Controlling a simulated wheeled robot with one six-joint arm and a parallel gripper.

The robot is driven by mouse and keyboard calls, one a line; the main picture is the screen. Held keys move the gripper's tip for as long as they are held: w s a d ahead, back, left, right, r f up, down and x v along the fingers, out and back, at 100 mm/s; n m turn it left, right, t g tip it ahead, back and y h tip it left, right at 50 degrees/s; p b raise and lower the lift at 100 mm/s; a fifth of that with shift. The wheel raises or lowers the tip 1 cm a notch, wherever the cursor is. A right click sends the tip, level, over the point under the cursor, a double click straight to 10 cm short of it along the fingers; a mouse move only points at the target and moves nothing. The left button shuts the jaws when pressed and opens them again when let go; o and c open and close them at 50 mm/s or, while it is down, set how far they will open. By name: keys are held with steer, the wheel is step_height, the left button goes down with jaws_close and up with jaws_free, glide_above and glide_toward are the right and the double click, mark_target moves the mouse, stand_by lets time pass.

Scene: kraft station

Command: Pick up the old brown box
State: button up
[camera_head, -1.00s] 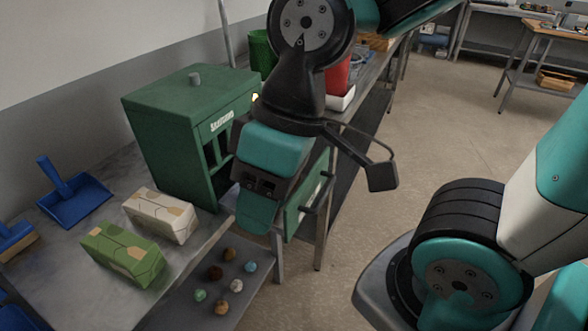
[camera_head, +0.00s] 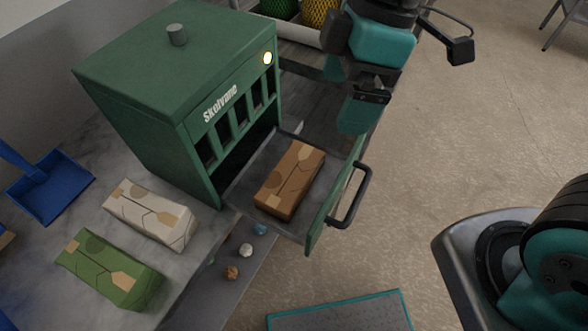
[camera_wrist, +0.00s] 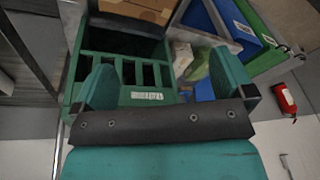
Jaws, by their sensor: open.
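The brown box (camera_head: 290,182) lies in the pulled-out drawer (camera_head: 262,165) of a green cabinet (camera_head: 150,75). It has darker lines and a tan patch on its top. Part of the box also shows at the top edge of the wrist view (camera_wrist: 142,12). My gripper (camera_head: 360,112) is beyond the drawer's far right corner in the head view, apart from the box. In the wrist view my gripper (camera_wrist: 164,80) has its two teal fingers wide apart with nothing between them.
The drawer front has a dark handle (camera_head: 362,195). A cream box (camera_head: 150,213) and a green box (camera_head: 108,268) lie on the grey counter, with a blue dustpan (camera_head: 50,190) behind. Small balls (camera_head: 246,250) lie on a lower shelf. The floor at right is mostly clear.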

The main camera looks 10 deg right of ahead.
steer(key=w+a+f+n+h, duration=0.2)
steer(key=w+a+f+n, duration=0.25)
steer(key=n, duration=0.55)
steer(key=n+p, duration=0.1)
steer(key=n, duration=0.1)
glide_above(290, 174)
steer(key=shift+g, duration=0.3)
steer(key=f, duration=1.2)
steer(key=shift+w+f, duration=0.1)
steer(key=shift+w, duration=0.25)
steer(key=shift+s+f+p, duration=0.2)
steer(key=shift+f+p, duration=0.15)
steer(key=shift+f, duration=1.1)
steer(key=shift+s+f+p, duration=0.15)
steer(key=shift+f+p, duration=0.15)
steer(key=shift+f, duration=1.1)
steer(key=c, duration=1)
